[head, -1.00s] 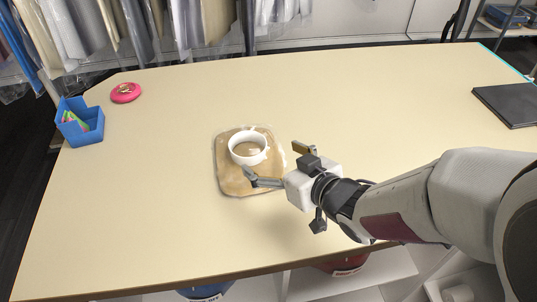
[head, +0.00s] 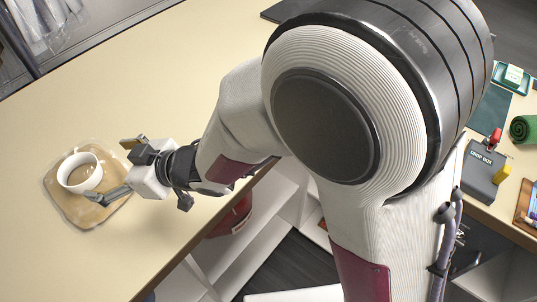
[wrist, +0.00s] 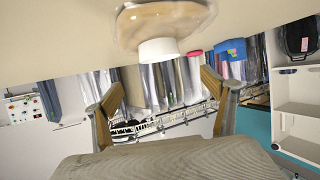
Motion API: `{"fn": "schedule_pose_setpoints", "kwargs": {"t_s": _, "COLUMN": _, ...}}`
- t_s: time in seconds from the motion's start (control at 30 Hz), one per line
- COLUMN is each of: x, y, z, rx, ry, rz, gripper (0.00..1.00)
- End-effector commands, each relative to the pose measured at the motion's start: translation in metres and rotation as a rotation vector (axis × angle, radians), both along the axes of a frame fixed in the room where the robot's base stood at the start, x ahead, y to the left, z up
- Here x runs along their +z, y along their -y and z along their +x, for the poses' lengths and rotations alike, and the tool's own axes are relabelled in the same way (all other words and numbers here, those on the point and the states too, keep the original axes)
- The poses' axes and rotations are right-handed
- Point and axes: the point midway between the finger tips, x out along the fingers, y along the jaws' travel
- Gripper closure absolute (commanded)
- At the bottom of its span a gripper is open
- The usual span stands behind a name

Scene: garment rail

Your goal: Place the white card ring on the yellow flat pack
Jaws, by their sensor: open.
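The white card ring (head: 90,184) lies on the tan-yellow flat pack (head: 84,212), which has a clear wrapping, on the long table. The ring sits within the pack's outline, towards its upper left part in the head view. My gripper (head: 111,170) is open and empty, just right of the ring. Its lower finger reaches over the pack close to the ring; I cannot tell if they touch. In the wrist view, the ring (wrist: 158,50) and pack (wrist: 165,18) show beyond the open gripper (wrist: 162,84), nothing between the fingers.
The cream table top (head: 150,80) is clear around the pack. A second table at the right holds a grey drop box (head: 484,170) and a green roll (head: 523,129).

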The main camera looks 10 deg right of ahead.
Motion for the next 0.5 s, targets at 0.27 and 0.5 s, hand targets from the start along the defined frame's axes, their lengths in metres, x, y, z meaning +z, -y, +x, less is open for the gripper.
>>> {"fn": "schedule_pose_setpoints", "kwargs": {"t_s": 0.27, "x": 0.01, "y": 0.026, "z": 0.021, "rx": -0.08, "ry": 0.017, "rz": -0.035, "gripper": 0.16}}
{"fn": "schedule_pose_setpoints", "kwargs": {"t_s": 0.5, "x": 0.031, "y": 0.096, "z": 0.061, "rx": -0.278, "ry": 0.031, "rz": -0.125, "gripper": 0.16}}
